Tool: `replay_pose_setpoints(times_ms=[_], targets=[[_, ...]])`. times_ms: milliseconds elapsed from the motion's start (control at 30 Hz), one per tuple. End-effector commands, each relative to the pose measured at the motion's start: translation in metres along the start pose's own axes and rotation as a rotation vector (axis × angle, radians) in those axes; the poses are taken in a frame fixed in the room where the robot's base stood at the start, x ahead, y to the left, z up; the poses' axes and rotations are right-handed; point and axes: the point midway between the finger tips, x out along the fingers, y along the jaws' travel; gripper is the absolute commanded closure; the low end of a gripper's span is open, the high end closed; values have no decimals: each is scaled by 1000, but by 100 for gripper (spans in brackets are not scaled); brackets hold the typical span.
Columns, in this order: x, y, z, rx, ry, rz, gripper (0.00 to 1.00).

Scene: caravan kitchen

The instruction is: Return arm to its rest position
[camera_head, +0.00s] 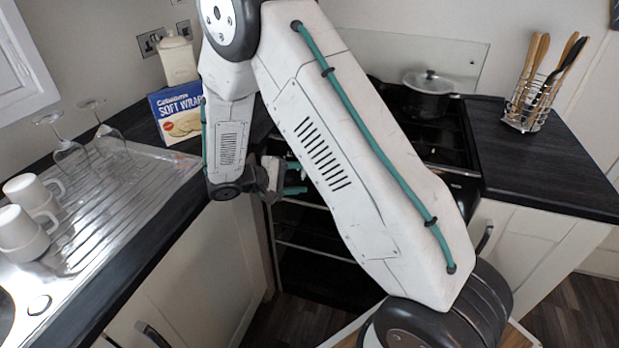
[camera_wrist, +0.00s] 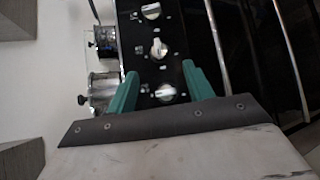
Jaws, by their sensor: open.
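My gripper (camera_wrist: 162,92) shows in the wrist view with its two green fingers apart and nothing between them. Beyond the fingers is the dark cooker control panel (camera_wrist: 150,55) with several silver knobs. In the head view my gripper (camera_head: 296,178) is partly hidden by my arm. It is in front of the cooker, below the worktop's level. My white arm with a green cable is folded across the middle of the head view.
A soft wraps box (camera_head: 178,112) and a cream jar (camera_head: 177,60) stand behind my arm. Mugs (camera_head: 22,232) and upturned glasses (camera_head: 108,140) are on the drainer at left. A utensil rack (camera_head: 530,103) stands on the right worktop.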

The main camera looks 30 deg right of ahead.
Motion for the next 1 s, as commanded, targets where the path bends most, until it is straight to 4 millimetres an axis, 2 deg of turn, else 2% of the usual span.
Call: replay_pose_setpoints(times_ms=[567, 700, 767, 833, 1000], targets=[[-2, 0, 0, -4, 0, 0, 48], [-2, -2, 1, -63, -6, -13, 48], [-1, -10, 9, -112, -29, -39, 48], [0, -20, 25, -180, -68, -87, 48], [-10, -12, 71, -260, -132, -250, 48]])
